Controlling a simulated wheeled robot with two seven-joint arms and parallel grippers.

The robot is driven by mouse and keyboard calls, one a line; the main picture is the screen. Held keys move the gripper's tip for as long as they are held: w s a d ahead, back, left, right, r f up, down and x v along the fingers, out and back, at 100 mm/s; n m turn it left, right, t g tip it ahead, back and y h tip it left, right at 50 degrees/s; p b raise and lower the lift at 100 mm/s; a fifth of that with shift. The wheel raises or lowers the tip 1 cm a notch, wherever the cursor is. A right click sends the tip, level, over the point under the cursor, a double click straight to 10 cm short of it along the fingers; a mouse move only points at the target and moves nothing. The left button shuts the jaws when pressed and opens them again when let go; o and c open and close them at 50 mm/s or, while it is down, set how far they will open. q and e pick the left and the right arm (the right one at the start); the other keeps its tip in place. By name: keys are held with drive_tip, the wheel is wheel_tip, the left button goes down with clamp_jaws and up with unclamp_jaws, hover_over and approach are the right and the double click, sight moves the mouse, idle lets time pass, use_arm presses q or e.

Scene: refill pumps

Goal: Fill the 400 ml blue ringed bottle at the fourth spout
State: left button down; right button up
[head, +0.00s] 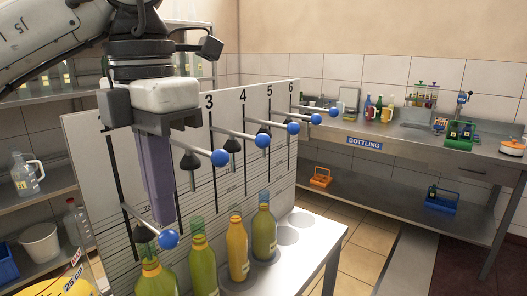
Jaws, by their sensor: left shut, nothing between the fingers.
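The white pump panel (90,140) shows slots numbered 3 to 6, with several blue-knobbed levers. The fourth lever's knob (293,128) and the nearest knob (168,239) are among them. Bottles stand in a row below: a green one (155,278), another green one (204,264), a yellow one (238,250) and an olive one with a bluish neck (263,234), fourth along. Ring colours and fill levels are too small to tell. My left gripper (162,222) points down, its purple fingers shut and empty, just above the nearest knob in the picture. My right gripper is out of view.
Two empty round wells (302,219) lie right of the bottles in the white stand. A steel bottling counter (410,150) at the back holds bottles and small crates. A shelf with a clear jug (25,176) stands at left. Tiled floor is open between.

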use_arm(q)
wheel_tip(320, 180, up, 2)
drive_tip(key=shift+r+p, duration=0.1)
drive_tip(key=shift+p, duration=0.6)
wheel_tip(320, 180, up, 2)
drive_tip(key=shift+r+p, duration=0.15)
drive_tip(key=shift+p, duration=0.2)
wheel_tip(320, 180, up, 2)
drive_tip(key=shift+r, duration=0.25)
drive_tip(key=c, duration=2)
unclamp_jaws()
drive_tip(key=shift+c, duration=0.2)
wheel_tip(320, 180, up, 10)
drive_tip(key=shift+r, duration=0.2)
